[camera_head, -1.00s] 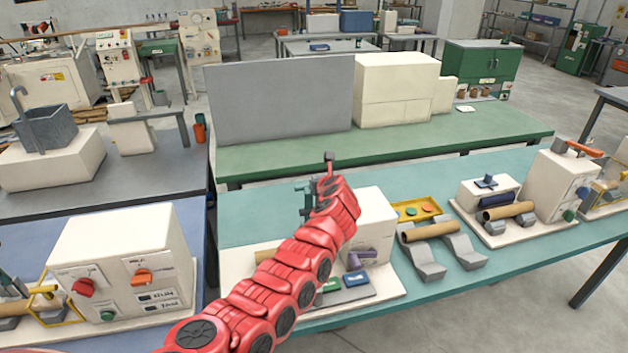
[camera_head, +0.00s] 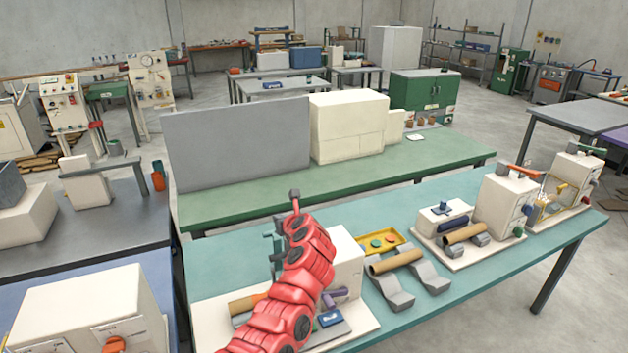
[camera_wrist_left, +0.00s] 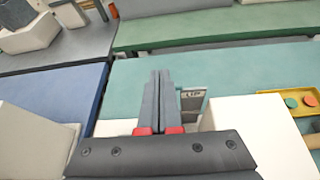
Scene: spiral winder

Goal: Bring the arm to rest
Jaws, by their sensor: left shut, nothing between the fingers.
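My red left arm comes up from the bottom of the head view and reaches over the spiral winder, a white machine (camera_head: 347,262) on a pale base plate on the teal table. The left gripper (camera_head: 296,198) is at the arm's far end, small in the head view and raised above the machine. In the left wrist view its two grey fingers (camera_wrist_left: 159,100) lie together, shut and empty. The arm hides part of the machine and its base. My right gripper is not in view.
A brown tube (camera_head: 396,262) lies on grey cradles beside the machine, near a yellow tray (camera_head: 384,241) with red and green discs. More white machines (camera_head: 503,205) stand to the right. A green bench (camera_head: 440,160) with a grey panel (camera_head: 240,148) stands behind.

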